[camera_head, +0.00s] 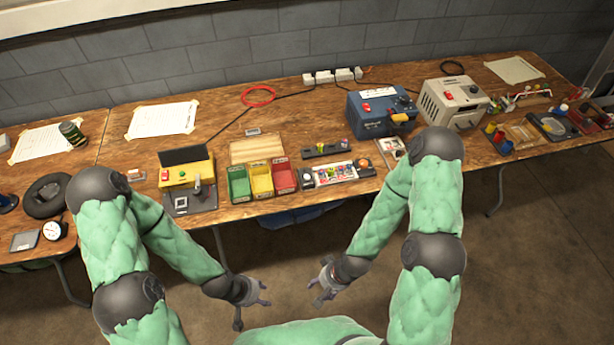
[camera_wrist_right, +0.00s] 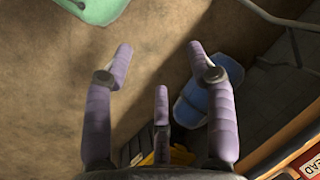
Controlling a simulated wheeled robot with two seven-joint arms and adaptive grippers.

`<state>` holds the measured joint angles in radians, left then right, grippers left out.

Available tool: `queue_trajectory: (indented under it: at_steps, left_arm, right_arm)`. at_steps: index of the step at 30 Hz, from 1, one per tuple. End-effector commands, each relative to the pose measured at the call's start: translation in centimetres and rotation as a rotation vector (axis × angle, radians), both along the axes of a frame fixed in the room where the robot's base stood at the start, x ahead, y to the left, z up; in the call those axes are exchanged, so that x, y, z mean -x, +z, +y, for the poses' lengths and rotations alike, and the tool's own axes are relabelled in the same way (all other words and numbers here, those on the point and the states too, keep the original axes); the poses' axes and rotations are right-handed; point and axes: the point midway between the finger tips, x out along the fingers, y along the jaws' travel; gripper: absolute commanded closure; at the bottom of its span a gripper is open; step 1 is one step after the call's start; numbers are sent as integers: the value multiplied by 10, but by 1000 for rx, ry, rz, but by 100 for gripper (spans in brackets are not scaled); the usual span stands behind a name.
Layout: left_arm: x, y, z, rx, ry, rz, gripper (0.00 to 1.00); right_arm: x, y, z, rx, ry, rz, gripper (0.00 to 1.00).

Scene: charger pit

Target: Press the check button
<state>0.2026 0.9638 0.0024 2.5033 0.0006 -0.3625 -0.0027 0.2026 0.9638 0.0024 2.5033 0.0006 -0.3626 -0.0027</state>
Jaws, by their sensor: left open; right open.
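A yellow tester box (camera_head: 175,177) with a dark raised lid or screen stands at the table's front edge, left of centre. Small red and green buttons show on it; their labels are too small to read, so I cannot tell which is the check button. A dark fixture (camera_head: 182,200) with a pale square part sits before it. My left gripper (camera_head: 262,292) is open and empty, below and in front of the table edge. My right gripper (camera_head: 322,285) is also open, low and off the table; its spread purple fingers (camera_wrist_right: 160,60) show empty in the right wrist view.
Green (camera_head: 238,188), yellow (camera_head: 261,184) and red bins (camera_head: 284,180) stand right of the tester. A blue power unit (camera_head: 368,118) and a beige unit (camera_head: 440,112) stand further right. The table's front edge lies between my grippers and these things.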

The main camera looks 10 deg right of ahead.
Motion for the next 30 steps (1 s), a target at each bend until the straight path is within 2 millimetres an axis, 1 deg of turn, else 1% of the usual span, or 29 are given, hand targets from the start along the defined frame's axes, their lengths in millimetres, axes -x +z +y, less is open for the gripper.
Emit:
queue_trajectory:
  at_steps: [4, 5, 6, 8, 9, 10, 11, 30]
  left_arm:
    - [0, 0, 0, 0, 0, 0, 52]
    - [0, 0, 0, 0, 0, 0, 52]
    - [0, 0, 0, 0, 0, 0, 52]
    - [0, 0, 0, 0, 0, 0, 52]
    - [0, 0, 0, 0, 0, 0, 52]
    - [0, 0, 0, 0, 0, 0, 52]
    - [0, 0, 0, 0, 0, 0, 52]
    - [0, 0, 0, 0, 0, 0, 52]
  right_arm:
    - [0, 0, 0, 0, 0, 0, 44]
    - [0, 0, 0, 0, 0, 0, 49]
    - [0, 0, 0, 0, 0, 0, 61]
    - [0, 0, 0, 0, 0, 0, 78]
    - [0, 0, 0, 0, 0, 0, 89]
    - [0, 0, 0, 0, 0, 0, 97]
    - [0, 0, 0, 0, 0, 0, 100]
    - [0, 0, 0, 0, 0, 0, 100]
